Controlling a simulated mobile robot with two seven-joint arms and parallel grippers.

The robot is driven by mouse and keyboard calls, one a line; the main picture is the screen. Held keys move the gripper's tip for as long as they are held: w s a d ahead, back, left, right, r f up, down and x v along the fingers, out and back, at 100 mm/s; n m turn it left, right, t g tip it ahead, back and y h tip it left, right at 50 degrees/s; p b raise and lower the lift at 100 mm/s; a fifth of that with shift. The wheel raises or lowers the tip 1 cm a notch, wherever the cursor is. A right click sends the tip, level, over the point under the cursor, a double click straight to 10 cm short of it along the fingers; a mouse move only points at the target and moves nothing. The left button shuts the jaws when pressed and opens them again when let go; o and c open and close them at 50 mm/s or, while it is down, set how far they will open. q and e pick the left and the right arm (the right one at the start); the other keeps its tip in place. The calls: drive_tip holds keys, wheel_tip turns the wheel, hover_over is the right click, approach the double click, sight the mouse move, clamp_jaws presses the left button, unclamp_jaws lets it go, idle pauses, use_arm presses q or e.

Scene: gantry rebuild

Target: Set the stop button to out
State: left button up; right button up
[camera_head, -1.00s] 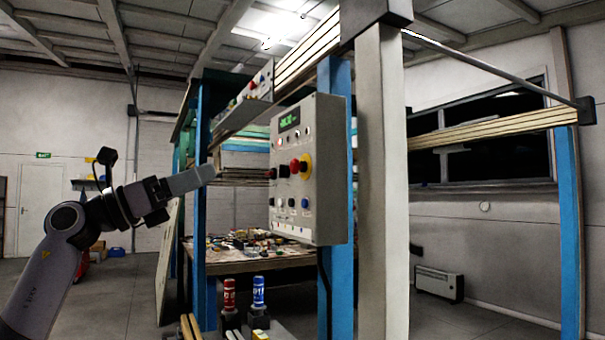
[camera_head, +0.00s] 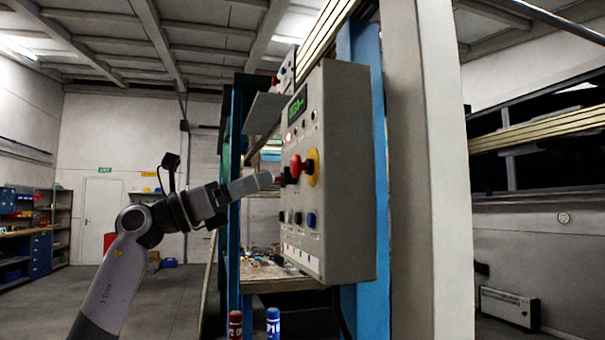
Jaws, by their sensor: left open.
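The stop button (camera_head: 297,167) is a red mushroom head on a yellow round plate (camera_head: 313,167). It sits on the front face of a grey control box (camera_head: 345,160), seen at a steep angle. I cannot tell from here whether it is pressed in or out. My left gripper (camera_head: 268,181) points right toward the box, its tips just left of the stop button and a dark knob (camera_head: 286,176). I see no clear contact. The gripper is open, seen side-on, with nothing visible in it. My right gripper is out of view.
The box also carries a green display (camera_head: 298,103), small lamps and a lower row of buttons (camera_head: 311,220). A blue post (camera_head: 366,300) and a broad pale column (camera_head: 432,200) stand to its right. A cluttered workbench (camera_head: 275,285) lies behind. Open floor is at left.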

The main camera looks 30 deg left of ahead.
sight(292, 168)
use_arm(q)
drive_tip(key=p+x, duration=0.1)
drive_tip(key=x, duration=0.1)
drive_tip(key=p+x, duration=0.1)
drive_tip(key=x, duration=0.2)
drive_tip(key=shift+d+r, duration=0.25)
drive_tip(key=shift+r, duration=0.1)
drive_tip(key=shift+w+d+r+p, duration=0.1)
drive_tip(key=shift+w+d+p, duration=0.3)
drive_tip(key=shift+w, duration=0.1)
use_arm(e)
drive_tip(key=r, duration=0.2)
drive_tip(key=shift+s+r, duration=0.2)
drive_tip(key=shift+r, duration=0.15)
